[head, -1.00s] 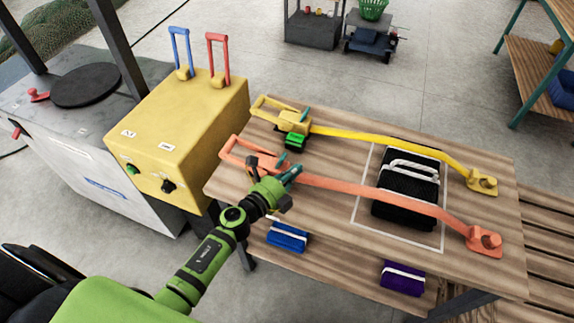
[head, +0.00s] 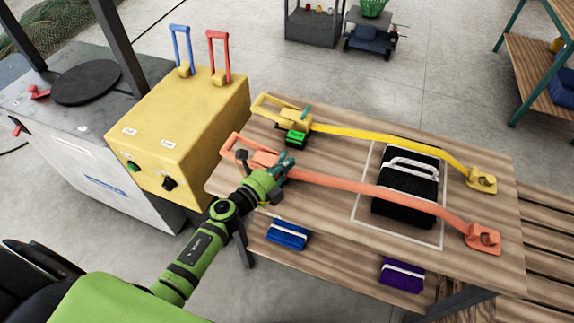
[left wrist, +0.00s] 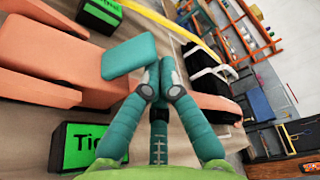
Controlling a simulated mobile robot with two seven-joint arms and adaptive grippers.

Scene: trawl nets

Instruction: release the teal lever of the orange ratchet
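The orange ratchet (head: 263,158) sits at the left end of the wooden table, its handle frame reaching left and its orange strap (head: 380,196) running right. In the left wrist view, its teal lever (left wrist: 128,56) is a flat plate on the orange body (left wrist: 50,55). My left gripper (head: 286,163) is at the ratchet's right end and partly hides it and the lever. In the left wrist view, its teal fingertips (left wrist: 161,76) are drawn close together at the lever's edge. The left fingertip overlaps the lever; I cannot tell whether they touch. My right gripper is out of view.
The yellow ratchet (head: 290,118), with its strap (head: 390,142), lies just behind. Both straps reach hooked anchors on the right; the orange one crosses a black case (head: 412,168). A yellow box (head: 185,125) with blue and red handles stands left of the table.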

